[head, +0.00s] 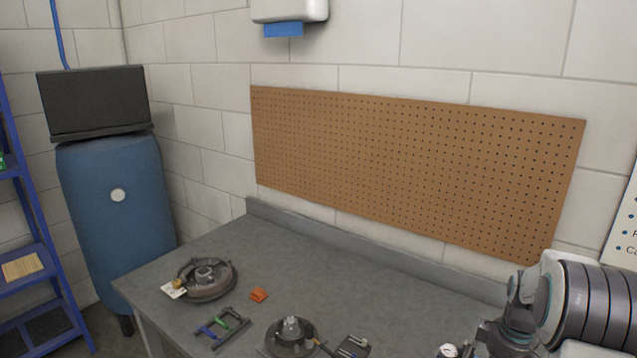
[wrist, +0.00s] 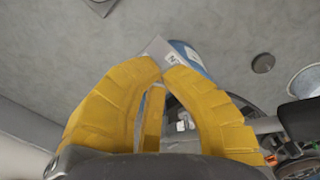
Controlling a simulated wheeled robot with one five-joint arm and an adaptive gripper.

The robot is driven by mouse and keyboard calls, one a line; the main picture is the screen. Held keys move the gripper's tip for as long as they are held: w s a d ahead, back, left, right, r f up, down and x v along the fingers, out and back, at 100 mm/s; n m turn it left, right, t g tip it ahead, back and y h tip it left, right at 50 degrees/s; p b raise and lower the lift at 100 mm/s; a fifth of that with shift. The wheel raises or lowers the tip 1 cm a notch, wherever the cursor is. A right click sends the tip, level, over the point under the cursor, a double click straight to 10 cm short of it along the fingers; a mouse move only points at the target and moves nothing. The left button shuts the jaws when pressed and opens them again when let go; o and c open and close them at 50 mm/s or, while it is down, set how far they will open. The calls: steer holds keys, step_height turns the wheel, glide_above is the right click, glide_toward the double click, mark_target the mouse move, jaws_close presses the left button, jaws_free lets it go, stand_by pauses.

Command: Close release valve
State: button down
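I cannot pick out a release valve for certain in either view. A blue tank (head: 115,220) stands at the left in the head view, with a small pale round fitting (head: 118,195) on its front; I cannot tell what the fitting is. In the wrist view my gripper (wrist: 162,64) has yellow padded fingers curved inward, with their tips almost together. Nothing is clearly held between them. A pale box-like item with a blue side (wrist: 188,55) shows just beyond the tips. In the head view my arm is at the lower right; the fingers are not visible there.
A brown pegboard (head: 410,170) hangs behind. A blue shelf rack (head: 35,262) stands far left.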

steer(key=shift+s+a+f, duration=0.1)
steer(key=shift+s+f, duration=0.1)
steer(key=shift+f, duration=0.1)
steer(key=shift+w, duration=0.45)
stand_by(0.8)
steer(key=shift+w+d, duration=0.3)
steer(key=shift+d, duration=0.4)
steer(key=shift+s+d, duration=0.15)
steer(key=shift+s, duration=0.1)
stand_by(0.3)
steer(key=shift+s, duration=0.1)
steer(key=shift+r, duration=0.2)
steer(key=shift+d+r+p, duration=0.2)
steer(key=shift+r+p, duration=0.3)
steer(key=shift+p, duration=0.15)
step_height(320, 180, up, 5)
steer(key=p, duration=0.3)
